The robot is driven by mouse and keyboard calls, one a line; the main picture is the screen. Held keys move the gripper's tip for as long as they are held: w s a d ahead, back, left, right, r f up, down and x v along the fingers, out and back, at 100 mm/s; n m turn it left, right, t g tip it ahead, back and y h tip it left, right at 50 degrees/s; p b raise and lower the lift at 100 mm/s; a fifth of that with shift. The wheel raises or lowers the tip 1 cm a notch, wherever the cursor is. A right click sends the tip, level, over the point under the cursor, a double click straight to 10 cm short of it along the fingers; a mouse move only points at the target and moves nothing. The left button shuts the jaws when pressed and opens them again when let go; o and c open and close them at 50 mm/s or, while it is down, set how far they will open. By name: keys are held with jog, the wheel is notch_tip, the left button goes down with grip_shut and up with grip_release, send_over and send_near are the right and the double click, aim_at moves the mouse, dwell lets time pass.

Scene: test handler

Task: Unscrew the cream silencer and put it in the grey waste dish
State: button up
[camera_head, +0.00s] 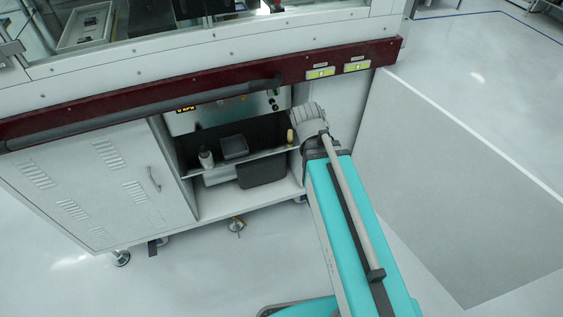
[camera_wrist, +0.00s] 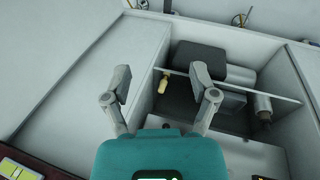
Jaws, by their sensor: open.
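The cream silencer (camera_head: 290,136) stands upright at the right side of the open cabinet bay, near the shelf's right end. In the wrist view the silencer (camera_wrist: 163,84) appears between and beyond my fingertips, apart from both. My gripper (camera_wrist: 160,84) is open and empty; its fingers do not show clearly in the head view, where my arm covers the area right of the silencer. A dark grey square dish (camera_head: 234,147) sits on the shelf, left of the silencer; it also shows in the wrist view (camera_wrist: 232,101), partly behind a finger.
A dark red rail (camera_head: 200,97) overhangs the bay. A closed cabinet door (camera_head: 110,190) is at left.

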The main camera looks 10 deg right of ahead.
jog(key=w+d+f+n+t+h+b, duration=0.2)
jog(key=w+f+n+t+h+b, duration=0.15)
jog(key=w+f+n+b, duration=0.4)
jog(key=n+t+h+b, duration=0.2)
jog(key=n+t+b, duration=0.9)
jog(key=n+b, duration=1.4)
send_near(289, 134)
jog(key=shift+s+a+r+m+y+b, duration=0.15)
jog(key=shift+s+m+b, duration=0.3)
jog(key=shift+m+b, duration=0.4)
jog(key=shift+s+a+m+b, duration=0.1)
jog(key=shift+s+m+b, duration=0.4)
jog(key=shift+m+b, duration=0.3)
jog(key=shift+s+a+r+m+y+b, duration=0.15)
jog(key=shift+s+m+b, duration=0.3)
jog(key=shift+m+b, duration=0.4)
jog(key=shift+w, duration=0.1)
jog(key=shift+x, duration=6.8)
